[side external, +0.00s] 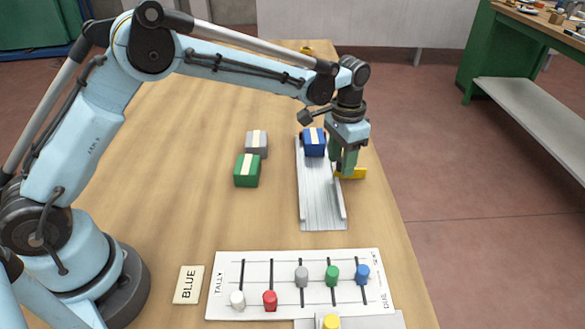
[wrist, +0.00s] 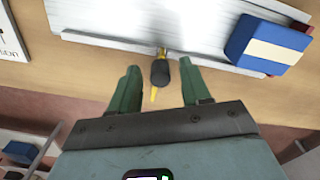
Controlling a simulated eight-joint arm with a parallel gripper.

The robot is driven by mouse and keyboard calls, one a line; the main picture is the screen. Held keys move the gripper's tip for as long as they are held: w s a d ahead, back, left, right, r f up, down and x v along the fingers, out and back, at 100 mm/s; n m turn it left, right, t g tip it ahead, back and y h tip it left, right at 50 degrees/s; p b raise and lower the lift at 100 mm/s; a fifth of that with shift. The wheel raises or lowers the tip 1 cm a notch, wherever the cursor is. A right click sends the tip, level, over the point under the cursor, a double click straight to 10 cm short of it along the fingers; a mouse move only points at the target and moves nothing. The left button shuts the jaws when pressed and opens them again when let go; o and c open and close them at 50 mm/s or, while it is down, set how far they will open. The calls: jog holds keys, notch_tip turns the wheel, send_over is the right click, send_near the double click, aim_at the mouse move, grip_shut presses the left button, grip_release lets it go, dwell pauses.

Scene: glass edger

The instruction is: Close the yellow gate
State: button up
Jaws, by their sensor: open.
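The yellow gate (side external: 357,173) shows at the right side of the grey channel (side external: 321,212), partly hidden behind my gripper. In the wrist view, a thin yellow bar (wrist: 154,96) with a dark knob (wrist: 160,70) sticks out from the channel's edge. My gripper (side external: 346,170) points down over the gate at the channel's right side. Its green fingers are apart, one on each side of the dark knob, with gaps showing and nothing gripped. A blue block with a cream stripe (side external: 314,142) sits in the channel's far part; it also shows in the wrist view (wrist: 262,54).
A grey block (side external: 257,141) and a green block (side external: 247,172) stand left of the channel. In front lie a tally board (side external: 235,285) with several coloured knobs and a BLUE card (side external: 188,285). The table's right edge is close to my gripper.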

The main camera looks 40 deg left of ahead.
jog(key=shift+f, duration=0.1)
grip_shut()
dwell(0.3)
jog(key=shift+s+a, duration=2.65)
jog(key=shift+a, duration=0.1)
grip_release()
jog(key=shift+d, duration=0.1)
notch_tip(320, 180, up, 12)
